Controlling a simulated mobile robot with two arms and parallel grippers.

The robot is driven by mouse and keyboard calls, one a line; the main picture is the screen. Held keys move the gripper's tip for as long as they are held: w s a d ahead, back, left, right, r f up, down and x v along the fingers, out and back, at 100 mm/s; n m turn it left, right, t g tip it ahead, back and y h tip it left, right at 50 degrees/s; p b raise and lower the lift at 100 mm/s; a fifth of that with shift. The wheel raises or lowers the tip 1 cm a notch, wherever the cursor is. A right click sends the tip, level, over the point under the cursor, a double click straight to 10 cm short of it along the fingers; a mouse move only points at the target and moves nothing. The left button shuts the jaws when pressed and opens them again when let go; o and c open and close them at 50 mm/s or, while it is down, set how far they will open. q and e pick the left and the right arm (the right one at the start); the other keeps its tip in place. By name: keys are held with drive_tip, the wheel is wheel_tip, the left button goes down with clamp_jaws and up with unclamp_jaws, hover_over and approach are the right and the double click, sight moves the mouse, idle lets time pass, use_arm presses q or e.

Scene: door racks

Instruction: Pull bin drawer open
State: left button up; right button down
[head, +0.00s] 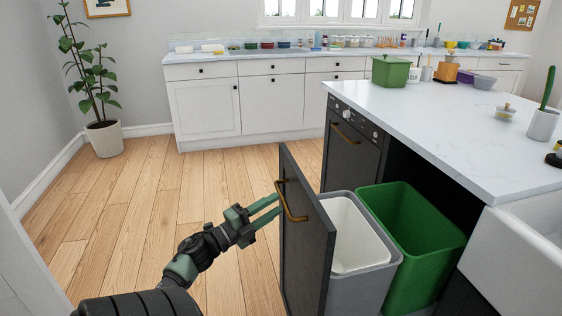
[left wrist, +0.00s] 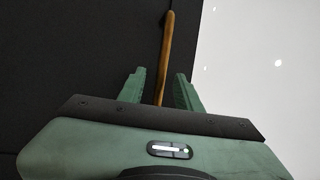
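The bin drawer (head: 306,240) is pulled out from under the counter. Its dark front panel carries a brass handle (head: 288,206). Behind the panel, a grey bin with a white liner (head: 354,236) and a green bin (head: 420,240) show. My left gripper (head: 277,204) is at the handle, its green fingers pointing toward the panel. In the left wrist view, the brass handle (left wrist: 165,60) runs between the two spread fingers of the left gripper (left wrist: 160,82), with gaps on both sides. My right gripper is not in view.
A dark appliance front (head: 352,150) with its own brass handle is beside the drawer opening. A white countertop (head: 450,130) is above it, with a white sink (head: 515,260) at right. The wood floor (head: 150,200) to the left is clear; a potted plant (head: 104,138) stands far back.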

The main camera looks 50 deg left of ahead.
use_arm(q)
drive_tip(key=s, duration=0.3)
drive_tip(key=shift+s+f, duration=0.3)
drive_tip(key=shift+s, duration=0.1)
